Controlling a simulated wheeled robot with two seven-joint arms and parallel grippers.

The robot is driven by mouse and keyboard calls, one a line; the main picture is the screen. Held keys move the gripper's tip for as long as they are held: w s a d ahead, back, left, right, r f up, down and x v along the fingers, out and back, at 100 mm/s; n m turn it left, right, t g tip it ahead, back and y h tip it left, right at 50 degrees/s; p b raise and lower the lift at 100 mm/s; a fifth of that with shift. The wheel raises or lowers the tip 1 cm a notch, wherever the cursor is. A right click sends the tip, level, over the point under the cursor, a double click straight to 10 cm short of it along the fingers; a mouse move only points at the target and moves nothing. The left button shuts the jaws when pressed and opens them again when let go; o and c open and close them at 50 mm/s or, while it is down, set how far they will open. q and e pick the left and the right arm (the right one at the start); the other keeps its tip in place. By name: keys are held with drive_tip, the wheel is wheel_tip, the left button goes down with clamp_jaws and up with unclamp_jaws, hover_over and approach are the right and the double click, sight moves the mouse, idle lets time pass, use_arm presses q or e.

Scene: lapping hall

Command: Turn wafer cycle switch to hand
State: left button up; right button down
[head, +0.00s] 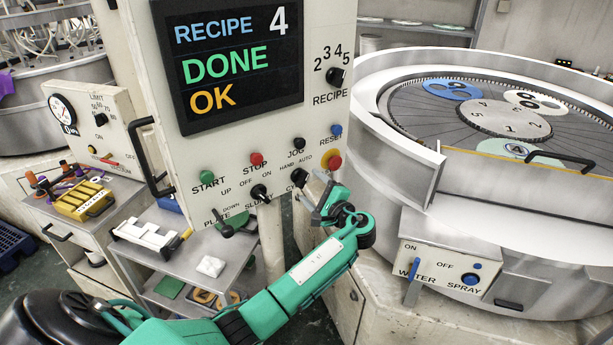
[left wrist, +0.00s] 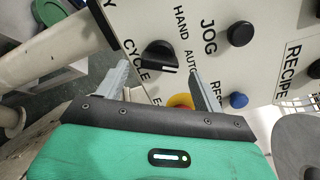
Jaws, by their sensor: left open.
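The cycle switch (head: 299,179) is a black rotary knob low on the white control panel, under the HAND and AUTO labels. It also shows in the left wrist view (left wrist: 158,56), where its white mark lies at the end nearest AUTO. My left gripper (head: 315,193) is at the panel's lower right, close to the knob. In the left wrist view its two fingers stand open (left wrist: 160,72), one on each side of the knob, with gaps to it. I cannot tell whether the fingertips touch the panel. My right gripper is not in view.
A red-on-yellow emergency button (head: 333,160) sits right beside the gripper, and shows near the right finger in the wrist view. The black jog button (head: 299,144) and slurry switch (head: 259,192) are near. The lapping machine (head: 403,155) stands to the right.

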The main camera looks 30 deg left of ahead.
sight(304, 182)
use_arm(q)
drive_tip(key=shift+r+p+x, duration=0.2)
drive_tip(key=shift+p+x, duration=0.15)
drive_tip(key=shift+x, duration=0.85)
drive_tip(key=shift+w+a+f, duration=0.15)
drive_tip(key=shift+a, duration=0.4)
